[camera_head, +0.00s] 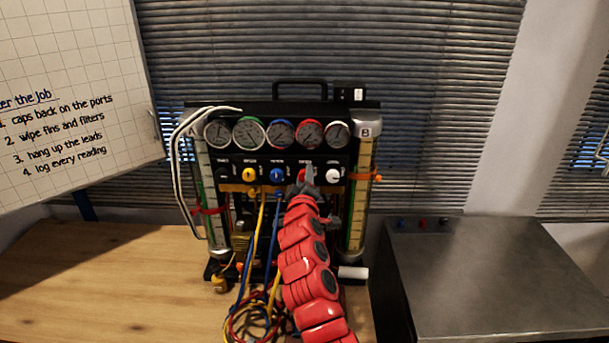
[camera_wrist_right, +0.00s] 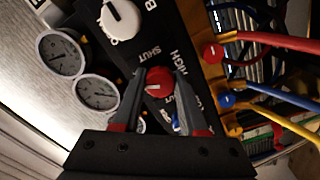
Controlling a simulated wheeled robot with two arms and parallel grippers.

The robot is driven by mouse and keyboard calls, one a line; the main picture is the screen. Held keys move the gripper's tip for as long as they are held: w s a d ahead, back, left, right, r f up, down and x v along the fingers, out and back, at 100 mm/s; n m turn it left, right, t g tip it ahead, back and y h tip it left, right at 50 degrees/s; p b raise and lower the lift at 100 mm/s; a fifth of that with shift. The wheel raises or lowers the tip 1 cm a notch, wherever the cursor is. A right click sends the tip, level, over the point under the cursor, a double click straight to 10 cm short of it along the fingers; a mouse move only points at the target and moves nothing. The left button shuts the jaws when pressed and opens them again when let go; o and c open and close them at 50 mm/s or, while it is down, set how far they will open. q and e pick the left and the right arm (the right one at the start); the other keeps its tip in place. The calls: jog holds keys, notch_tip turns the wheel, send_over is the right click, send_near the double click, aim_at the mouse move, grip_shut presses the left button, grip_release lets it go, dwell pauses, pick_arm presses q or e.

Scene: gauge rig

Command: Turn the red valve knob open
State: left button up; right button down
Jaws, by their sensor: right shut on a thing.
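The red valve knob (camera_head: 300,175) is on the black panel of the gauge rig (camera_head: 234,170), mostly covered by my right gripper (camera_head: 309,182). In the right wrist view the red knob (camera_wrist_right: 158,83) sits between the two fingertips of my right gripper (camera_wrist_right: 159,76), which is shut on it. A white mark shows on the knob's face, and the words SHUT and HIGH are printed beside it. My left gripper is not in view.
A white knob (camera_head: 333,175) is right of the red one, with blue (camera_head: 277,175) and yellow (camera_head: 249,175) knobs to the left. Several gauges (camera_head: 281,134) sit above. Coloured hoses (camera_head: 262,255) hang below. The wooden table (camera_head: 110,280) is clear at left; a grey metal cabinet (camera_head: 490,280) stands right.

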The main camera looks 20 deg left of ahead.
jog(key=n+p, duration=0.2)
jog(key=n, duration=0.2)
jog(key=shift+n, duration=0.3)
dwell(0.3)
jog(key=shift+c, duration=2.2)
grip_release()
